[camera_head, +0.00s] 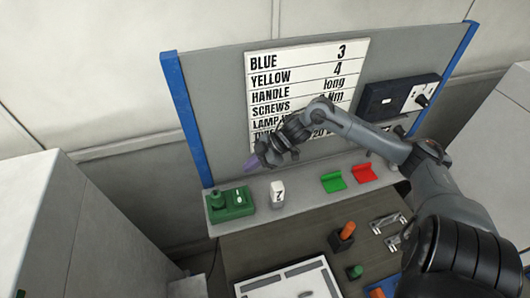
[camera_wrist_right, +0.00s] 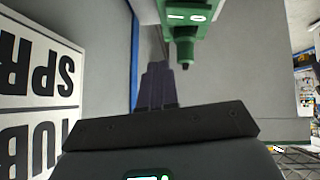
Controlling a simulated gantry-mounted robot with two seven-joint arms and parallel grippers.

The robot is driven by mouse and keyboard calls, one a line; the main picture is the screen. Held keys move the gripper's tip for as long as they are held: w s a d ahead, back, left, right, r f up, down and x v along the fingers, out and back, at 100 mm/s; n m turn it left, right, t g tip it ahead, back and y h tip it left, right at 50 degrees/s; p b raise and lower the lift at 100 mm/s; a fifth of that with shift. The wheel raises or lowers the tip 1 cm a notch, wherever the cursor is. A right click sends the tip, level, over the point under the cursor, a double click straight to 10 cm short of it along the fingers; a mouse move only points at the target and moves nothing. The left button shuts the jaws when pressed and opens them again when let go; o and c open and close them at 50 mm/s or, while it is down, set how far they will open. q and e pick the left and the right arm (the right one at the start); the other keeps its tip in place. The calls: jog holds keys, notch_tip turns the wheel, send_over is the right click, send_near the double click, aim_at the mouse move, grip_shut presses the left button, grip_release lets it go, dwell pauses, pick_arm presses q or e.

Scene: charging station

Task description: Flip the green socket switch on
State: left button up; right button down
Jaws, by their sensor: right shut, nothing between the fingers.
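The green socket (camera_head: 231,203) stands at the left end of the grey ledge, with a round plug-like part on its left and a switch face with white "I" and "O" marks on its right. My right gripper (camera_head: 252,163) is shut and empty, in the air above and slightly right of the socket, apart from it. In the right wrist view the dark fingers (camera_wrist_right: 157,82) are together, and the green socket (camera_wrist_right: 186,14) shows at the top, its marks partly cut by the frame edge. Which way the switch is tipped is too small to tell. My left gripper is not in view.
A white block marked 7 (camera_head: 277,193) stands right of the socket. Green (camera_head: 333,181) and red (camera_head: 364,173) holders sit further right on the ledge. A white lettered sign (camera_head: 300,75) hangs on the grey panel behind my right arm. A dark box (camera_head: 384,100) is at right.

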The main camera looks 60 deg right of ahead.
jog(key=w+b+v, duration=0.1)
jog(key=v, duration=0.5)
jog(key=shift+s+d+r, duration=0.2)
jog(key=shift+d+r, duration=0.05)
jog(key=shift+d, duration=0.3)
